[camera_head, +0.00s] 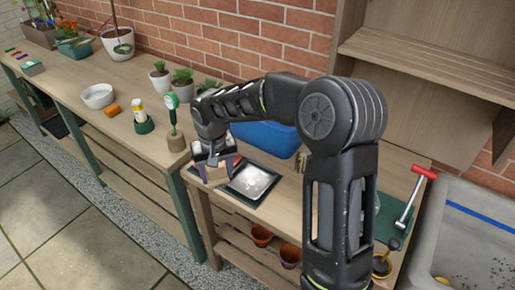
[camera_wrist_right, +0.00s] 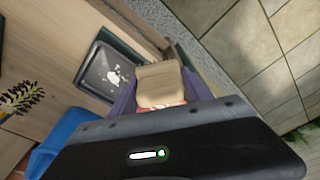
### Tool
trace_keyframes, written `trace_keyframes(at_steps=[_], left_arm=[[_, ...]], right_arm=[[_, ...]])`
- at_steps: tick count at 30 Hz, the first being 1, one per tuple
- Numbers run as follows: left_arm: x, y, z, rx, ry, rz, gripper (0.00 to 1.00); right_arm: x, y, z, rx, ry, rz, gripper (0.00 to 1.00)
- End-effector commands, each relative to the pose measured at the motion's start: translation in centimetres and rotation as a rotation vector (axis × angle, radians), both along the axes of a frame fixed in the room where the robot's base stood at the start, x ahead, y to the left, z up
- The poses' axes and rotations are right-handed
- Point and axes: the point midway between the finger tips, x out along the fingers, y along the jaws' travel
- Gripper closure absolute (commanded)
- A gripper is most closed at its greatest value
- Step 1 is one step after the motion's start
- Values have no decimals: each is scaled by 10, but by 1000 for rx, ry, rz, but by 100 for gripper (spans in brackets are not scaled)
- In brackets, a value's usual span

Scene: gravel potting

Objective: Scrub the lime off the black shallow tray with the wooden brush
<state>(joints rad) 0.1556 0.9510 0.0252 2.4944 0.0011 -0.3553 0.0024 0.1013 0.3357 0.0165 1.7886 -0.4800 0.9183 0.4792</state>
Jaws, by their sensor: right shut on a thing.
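The black shallow tray (camera_head: 232,191) lies on the wooden bench, with a whitish lime patch over much of its floor. It also shows in the right wrist view (camera_wrist_right: 86,76), with smaller-looking white patches on its dark floor. My right gripper (camera_head: 216,166) is shut on the wooden brush (camera_head: 217,177), just left of the tray near the bench's front edge. In the right wrist view the brush's tan block (camera_wrist_right: 161,84) sits between the fingers. Its bristles are hidden, and I cannot tell whether it touches anything. My left gripper is not in view.
A blue bin (camera_head: 265,139) stands behind the tray. A red-handled tool (camera_head: 417,190) lies on the right, near a grey sink (camera_head: 470,240). Terracotta pots (camera_head: 262,235) sit on the lower shelf. Bottles, a bowl (camera_head: 97,96) and plants stand on the left bench.

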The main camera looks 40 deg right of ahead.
Motion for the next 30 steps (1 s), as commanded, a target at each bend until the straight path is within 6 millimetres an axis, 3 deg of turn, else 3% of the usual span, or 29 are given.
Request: trace_keyframes(at_steps=[1, 3, 6, 9, 13, 23, 30], left_arm=[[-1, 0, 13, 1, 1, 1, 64], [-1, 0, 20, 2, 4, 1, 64], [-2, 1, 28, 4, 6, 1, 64], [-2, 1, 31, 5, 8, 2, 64], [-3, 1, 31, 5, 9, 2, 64], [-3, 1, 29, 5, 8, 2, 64], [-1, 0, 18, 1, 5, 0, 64]], right_arm=[[-4, -25, 12, -2, 0, -80, 77], [-10, -56, 18, -2, 0, -182, 77], [-19, -91, 25, -4, -1, -305, 77], [-26, -112, 28, -5, -2, -382, 77], [-30, -121, 28, -7, -3, -416, 77], [-30, -121, 25, -6, -1, -414, 77], [-30, -119, 8, -7, -1, -415, 77]])
